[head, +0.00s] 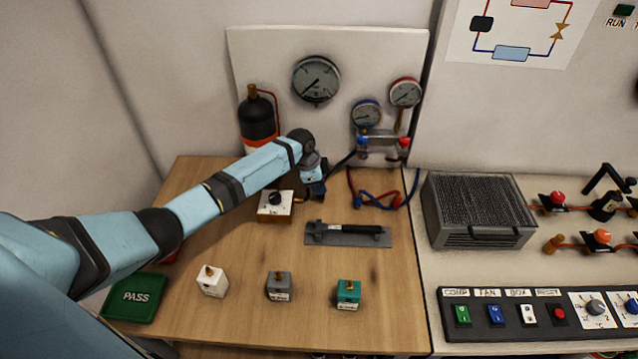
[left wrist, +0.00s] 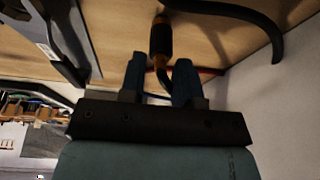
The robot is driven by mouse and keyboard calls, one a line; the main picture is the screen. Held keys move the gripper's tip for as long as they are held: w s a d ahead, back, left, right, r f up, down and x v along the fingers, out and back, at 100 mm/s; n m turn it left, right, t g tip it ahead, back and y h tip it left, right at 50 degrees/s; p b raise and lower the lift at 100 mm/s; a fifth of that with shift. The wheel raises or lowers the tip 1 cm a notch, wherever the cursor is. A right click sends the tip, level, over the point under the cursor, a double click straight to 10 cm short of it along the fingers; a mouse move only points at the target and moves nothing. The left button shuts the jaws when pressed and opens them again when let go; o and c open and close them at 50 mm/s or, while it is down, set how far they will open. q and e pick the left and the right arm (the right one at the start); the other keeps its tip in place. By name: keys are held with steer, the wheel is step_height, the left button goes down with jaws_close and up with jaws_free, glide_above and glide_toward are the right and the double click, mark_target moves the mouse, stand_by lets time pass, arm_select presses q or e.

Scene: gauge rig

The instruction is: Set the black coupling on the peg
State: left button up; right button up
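My left gripper (head: 316,190) is low over the wooden table, just right of a white box with a black knob. In the left wrist view its two blue fingers (left wrist: 160,78) stand apart. A black coupling (left wrist: 160,38) with an orange band shows at the fingertips. Its thin brass end reaches into the gap between the fingers, with room on both sides; I see no grip on it. In the head view the coupling is mostly hidden by the gripper. I cannot make out the peg with certainty. My right gripper is not in view.
The knobbed white box (head: 275,207) is close left of the gripper. A grey plate with a black handle (head: 347,234) lies in front. Small white, grey and green blocks (head: 348,294) stand nearer. Hoses (head: 385,200) hang at the back right.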

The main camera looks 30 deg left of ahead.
arm_select(q)
steer(key=o, duration=0.5)
steer(key=b+v, duration=0.1)
steer(key=v, duration=1.2)
steer(key=shift+s+a+r, duration=0.1)
steer(key=shift+r, duration=0.3)
